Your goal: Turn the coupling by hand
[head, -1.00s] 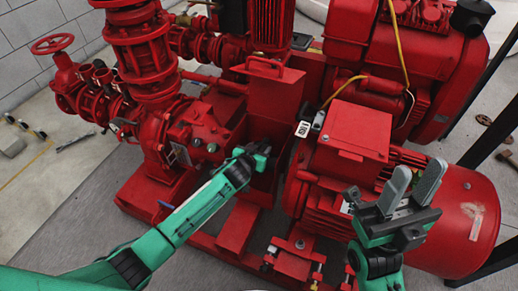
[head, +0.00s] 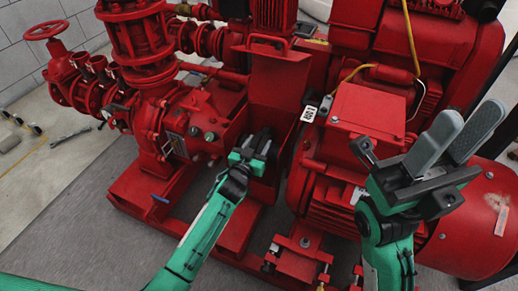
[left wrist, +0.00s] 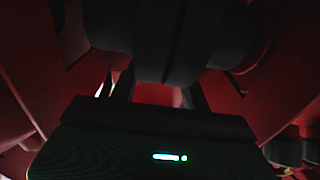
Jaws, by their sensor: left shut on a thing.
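The coupling is a dark, rounded part in the left wrist view (left wrist: 165,40), sitting between red walls in shadow. In the head view my left gripper (head: 258,143) reaches into the gap of the red guard between pump and motor. It is shut on the coupling, but the exact contact is dark and partly hidden by the gripper body. My right gripper (head: 460,125) is raised in front of the motor, with its two grey fingers apart and nothing between them.
The red pump (head: 180,125) stands left of the gap and the red motor (head: 345,195) right of it. The upright red guard plate (head: 280,80) rises behind the left gripper. A yellow cable (head: 411,40) hangs at the upper right. Grey floor (head: 60,190) is free at lower left.

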